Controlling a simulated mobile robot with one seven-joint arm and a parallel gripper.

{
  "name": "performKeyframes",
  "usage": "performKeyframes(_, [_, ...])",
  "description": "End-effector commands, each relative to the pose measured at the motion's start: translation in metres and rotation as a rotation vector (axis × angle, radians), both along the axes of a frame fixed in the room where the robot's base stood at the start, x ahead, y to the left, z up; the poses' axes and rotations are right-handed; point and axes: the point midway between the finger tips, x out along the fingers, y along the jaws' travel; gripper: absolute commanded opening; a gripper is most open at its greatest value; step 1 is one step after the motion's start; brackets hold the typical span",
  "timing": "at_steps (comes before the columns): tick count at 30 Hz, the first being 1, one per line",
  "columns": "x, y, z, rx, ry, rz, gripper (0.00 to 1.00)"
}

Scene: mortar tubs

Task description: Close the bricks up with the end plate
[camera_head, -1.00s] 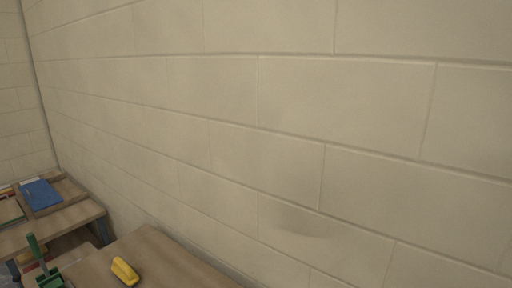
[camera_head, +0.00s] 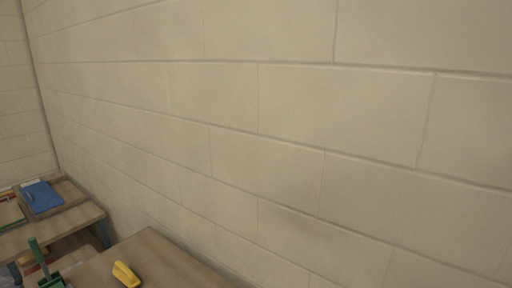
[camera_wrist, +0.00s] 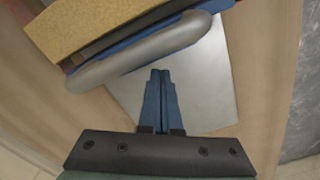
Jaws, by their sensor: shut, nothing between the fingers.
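In the wrist view, my gripper (camera_wrist: 160,73) is shut and empty, its blue fingers close together. Under and ahead of the fingertips is a grey metal piece that looks like the end plate (camera_wrist: 200,95), with a flat sheet and a rounded grey edge (camera_wrist: 140,55). The fingertips are close to that rounded edge; I cannot tell whether they touch it. Behind the edge are a blue piece (camera_wrist: 205,6) and a speckled tan block (camera_wrist: 85,25), with a dark red bit at the left. These look like the row of bricks, partly cut off by the frame. My gripper is not in the head view.
A wooden tabletop (camera_wrist: 262,60) lies around the plate. In the head view, a yellow object (camera_head: 125,274) and a green object (camera_head: 50,279) are on the near table. A blue item (camera_head: 41,196) lies on the farther table. A block wall (camera_head: 300,150) fills the right.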

Motion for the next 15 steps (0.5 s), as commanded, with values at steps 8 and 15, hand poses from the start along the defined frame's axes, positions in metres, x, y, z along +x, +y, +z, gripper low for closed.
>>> performKeyframes(8, [-0.0004, -0.0005, -0.0001, 0.0, 0.0, 0.0, 0.0])
performKeyframes(15, [-0.0066, -0.0091, 0.0006, 0.001, 0.001, -0.001, 0.0])
